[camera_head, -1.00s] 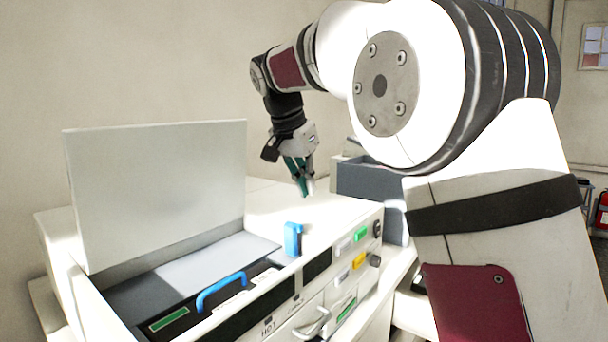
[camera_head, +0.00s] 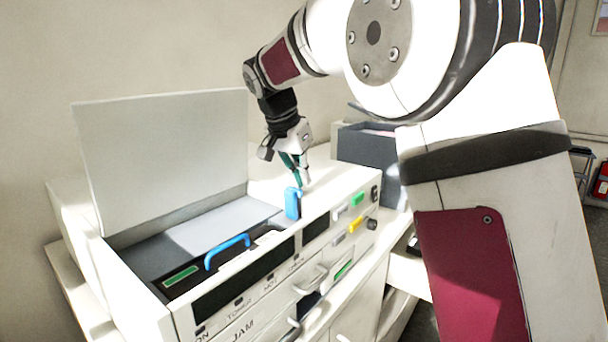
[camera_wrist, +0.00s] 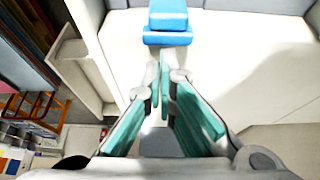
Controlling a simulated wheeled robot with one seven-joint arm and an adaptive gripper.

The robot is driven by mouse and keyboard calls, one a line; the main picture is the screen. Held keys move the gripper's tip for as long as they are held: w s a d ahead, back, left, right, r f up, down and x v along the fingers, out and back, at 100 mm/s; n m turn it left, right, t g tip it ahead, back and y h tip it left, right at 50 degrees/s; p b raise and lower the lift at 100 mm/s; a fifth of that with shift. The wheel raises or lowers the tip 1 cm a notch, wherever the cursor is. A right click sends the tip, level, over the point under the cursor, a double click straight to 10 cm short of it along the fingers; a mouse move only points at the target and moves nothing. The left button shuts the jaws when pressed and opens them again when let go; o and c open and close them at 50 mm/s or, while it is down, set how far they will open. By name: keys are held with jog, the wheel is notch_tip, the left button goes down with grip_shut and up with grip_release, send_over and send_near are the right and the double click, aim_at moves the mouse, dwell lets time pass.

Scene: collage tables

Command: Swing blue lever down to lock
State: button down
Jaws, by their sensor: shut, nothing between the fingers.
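The blue lever (camera_head: 292,203) stands upright on the white machine's top edge, just right of the open bay. In the wrist view the blue lever (camera_wrist: 168,20) shows at the top centre, ahead of the fingertips. My gripper (camera_head: 303,182) is shut and empty, pointing down close beside the upper end of the lever. In the wrist view its green-padded fingers (camera_wrist: 162,75) come together with a small gap to the lever. I cannot tell from the head view whether they touch it.
The white machine's lid (camera_head: 165,160) stands open at the left. A blue curved handle (camera_head: 228,250) lies over the dark bay. A grey bin (camera_head: 365,155) stands right of the machine. Green and yellow buttons (camera_head: 356,224) line the front face. The white top behind the lever is clear.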

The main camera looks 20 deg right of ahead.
aim_at(295, 189)
jog(key=shift+a, duration=0.1)
jog(key=shift+s+a+r+h, duration=0.1)
jog(key=shift+s+a+h, duration=0.1)
jog(key=shift+h, duration=0.2)
jog(key=shift+s+a+r+t, duration=0.1)
jog(key=shift+s+a+t, duration=0.1)
jog(key=shift+t, duration=0.2)
jog(key=shift+s+a+h+p, duration=0.1)
jog(key=shift+a+h+p, duration=0.15)
jog(key=shift+h+p, duration=0.2)
jog(key=shift+s+a+r+t+h, duration=0.1)
jog(key=shift+s+a+t+h, duration=0.45)
jog(key=shift+a+t+h, duration=0.25)
jog(key=s+a+t+h, duration=0.2)
jog(key=h, duration=0.1)
jog(key=shift+a+f+h, duration=0.25)
jog(key=shift+a+f, duration=0.1)
jog(key=shift+f, duration=0.05)
jog(key=shift+s+a+f+b, duration=0.2)
jog(key=shift+s+a+f, duration=0.25)
jog(key=shift+a, duration=0.15)
jog(key=shift+s+a+f+b, duration=0.2)
jog(key=shift+s+a+f, duration=0.25)
jog(key=shift+a, duration=0.1)
jog(key=shift+w, duration=0.1)
